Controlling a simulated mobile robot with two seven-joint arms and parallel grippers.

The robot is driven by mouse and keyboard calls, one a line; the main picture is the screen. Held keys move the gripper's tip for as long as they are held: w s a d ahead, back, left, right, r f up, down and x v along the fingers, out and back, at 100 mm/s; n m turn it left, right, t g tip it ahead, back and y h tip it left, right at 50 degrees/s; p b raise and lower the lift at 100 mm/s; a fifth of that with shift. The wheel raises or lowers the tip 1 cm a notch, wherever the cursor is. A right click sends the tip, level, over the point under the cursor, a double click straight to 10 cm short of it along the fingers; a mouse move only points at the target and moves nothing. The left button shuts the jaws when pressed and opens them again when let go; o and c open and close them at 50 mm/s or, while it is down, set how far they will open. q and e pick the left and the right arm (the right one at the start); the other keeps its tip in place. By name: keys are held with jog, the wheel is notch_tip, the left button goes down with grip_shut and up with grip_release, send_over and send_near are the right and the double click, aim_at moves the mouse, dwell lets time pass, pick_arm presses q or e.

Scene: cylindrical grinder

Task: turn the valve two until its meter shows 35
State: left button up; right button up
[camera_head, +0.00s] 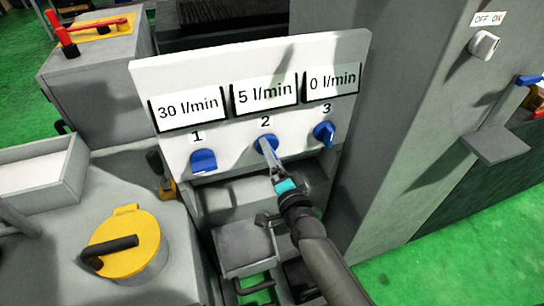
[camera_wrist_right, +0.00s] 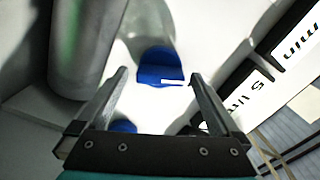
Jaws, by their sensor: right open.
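Valve two (camera_head: 265,144) is a round blue knob under the number 2 on a white panel. Its meter (camera_head: 264,93) above reads 5 l/min. My right gripper (camera_head: 266,147) reaches up to this knob from below, its fingers in front of the knob and hiding part of it. In the right wrist view a blue knob (camera_wrist_right: 160,68) with a white mark shows between the fingertips of my open right gripper (camera_wrist_right: 158,78); I cannot tell whether they touch it. My left gripper is not in view.
Valve one (camera_head: 203,161) with a meter at 30 l/min is left, and valve three (camera_head: 324,133) with a meter at 0 l/min is right. An OFF/ON switch (camera_head: 484,45) is on the grey cabinet. A yellow lid (camera_head: 142,262) with a black handle is lower left.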

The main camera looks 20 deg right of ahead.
jog(key=shift+w, duration=0.4)
jog(key=c, duration=1.3)
jog(key=shift+n+p, duration=3)
jog(key=shift+n, duration=6.5)
